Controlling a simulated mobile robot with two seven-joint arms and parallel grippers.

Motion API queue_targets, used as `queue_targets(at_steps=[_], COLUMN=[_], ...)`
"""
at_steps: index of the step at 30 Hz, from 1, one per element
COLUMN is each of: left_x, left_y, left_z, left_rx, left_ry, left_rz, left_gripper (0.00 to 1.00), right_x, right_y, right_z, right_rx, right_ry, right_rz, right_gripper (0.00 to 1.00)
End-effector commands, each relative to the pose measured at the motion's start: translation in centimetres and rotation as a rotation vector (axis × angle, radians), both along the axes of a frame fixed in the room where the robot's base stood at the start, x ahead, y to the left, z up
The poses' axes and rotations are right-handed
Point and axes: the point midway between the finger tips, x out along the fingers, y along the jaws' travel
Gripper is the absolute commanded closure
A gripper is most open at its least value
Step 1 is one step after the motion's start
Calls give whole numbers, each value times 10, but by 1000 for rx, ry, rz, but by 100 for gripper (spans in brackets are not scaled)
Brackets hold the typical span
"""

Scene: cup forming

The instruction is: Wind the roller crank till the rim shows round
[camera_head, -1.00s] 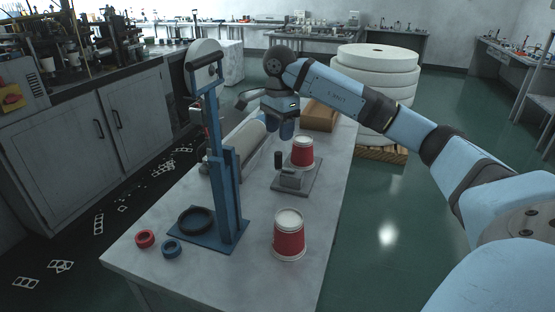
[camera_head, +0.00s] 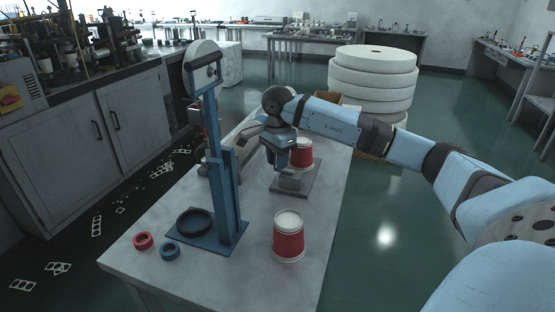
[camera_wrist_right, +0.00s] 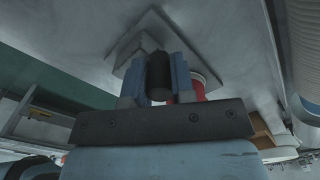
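The small roller (camera_head: 293,178) stands on a grey base plate (camera_head: 312,183) on the table. A red cup with a white rim (camera_head: 302,150) is upright on it, partly behind my right gripper. My right gripper (camera_head: 277,161) is down at the roller, left of this cup. In the right wrist view its blue fingers (camera_wrist_right: 160,82) flank the dark upright crank knob (camera_wrist_right: 159,76), with no clear gap. I cannot tell whether they press on it. The cup's red side (camera_wrist_right: 196,88) shows behind the right finger. The rim's roundness is too small to judge. My left gripper is not in view.
A second red cup (camera_head: 288,238) stands nearer on the table (camera_head: 225,275). Stacked white rolls (camera_head: 372,75) stand behind the table.

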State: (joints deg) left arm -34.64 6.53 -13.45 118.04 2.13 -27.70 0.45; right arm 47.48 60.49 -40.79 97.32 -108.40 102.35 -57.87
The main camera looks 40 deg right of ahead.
Motion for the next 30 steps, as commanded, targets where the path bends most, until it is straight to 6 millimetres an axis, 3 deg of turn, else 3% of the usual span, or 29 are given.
queue_targets(at_steps=[1,3,14,30], left_x=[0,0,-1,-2], left_y=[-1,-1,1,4], left_z=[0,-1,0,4], left_rx=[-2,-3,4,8], left_ry=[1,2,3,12], left_rz=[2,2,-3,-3], left_gripper=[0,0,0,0], right_x=[0,0,1,4], right_y=[0,0,-2,-20], right_z=[0,0,1,2], right_rx=[0,-1,-1,-1], right_ry=[1,1,1,1], right_rz=[0,0,-55,-490], right_gripper=[91,100,100,100])
